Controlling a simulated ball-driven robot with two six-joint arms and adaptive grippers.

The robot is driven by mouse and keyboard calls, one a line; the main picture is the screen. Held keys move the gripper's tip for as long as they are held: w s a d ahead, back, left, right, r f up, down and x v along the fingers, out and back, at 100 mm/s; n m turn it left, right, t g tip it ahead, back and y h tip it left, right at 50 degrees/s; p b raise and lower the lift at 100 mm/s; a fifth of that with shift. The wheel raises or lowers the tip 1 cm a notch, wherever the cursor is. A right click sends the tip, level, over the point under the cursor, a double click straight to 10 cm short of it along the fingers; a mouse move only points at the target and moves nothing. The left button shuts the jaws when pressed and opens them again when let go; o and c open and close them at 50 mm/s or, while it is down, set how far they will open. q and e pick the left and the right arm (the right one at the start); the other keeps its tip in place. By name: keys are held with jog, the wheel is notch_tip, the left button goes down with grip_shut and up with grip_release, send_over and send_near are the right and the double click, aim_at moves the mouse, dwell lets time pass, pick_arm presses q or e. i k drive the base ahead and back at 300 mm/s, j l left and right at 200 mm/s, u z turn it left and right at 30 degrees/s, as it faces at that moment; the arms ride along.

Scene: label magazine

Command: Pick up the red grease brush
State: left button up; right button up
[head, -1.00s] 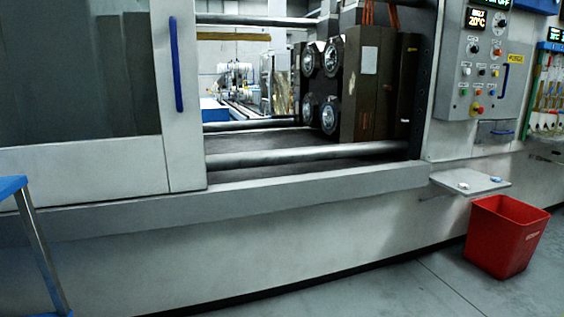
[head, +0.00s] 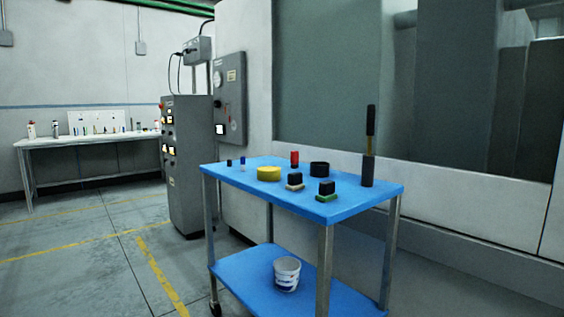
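A blue cart (head: 265,178) stands in front of me, right of centre, with small things on its top. A small upright red thing with a dark lower part (head: 294,157) stands near the back edge of the top. I cannot tell from here whether it is the red grease brush. A tall dark stick-like thing with a brownish band (head: 370,145) stands upright at the right end of the top. Neither of my grippers is in view.
The cart top also holds a yellow round tin (head: 269,174), a black ring-like thing (head: 319,169) and two black blocks (head: 295,180), (head: 326,188). A white bucket (head: 287,274) sits on the lower shelf. A grey cabinet (head: 187,165) and a white table (head: 95,140) stand left; floor between is clear.

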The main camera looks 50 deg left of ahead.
aim_at(294, 154)
jog(key=i+j+u, duration=0.1)
jog(key=u, duration=1.3)
jog(key=i+j, duration=0.15)
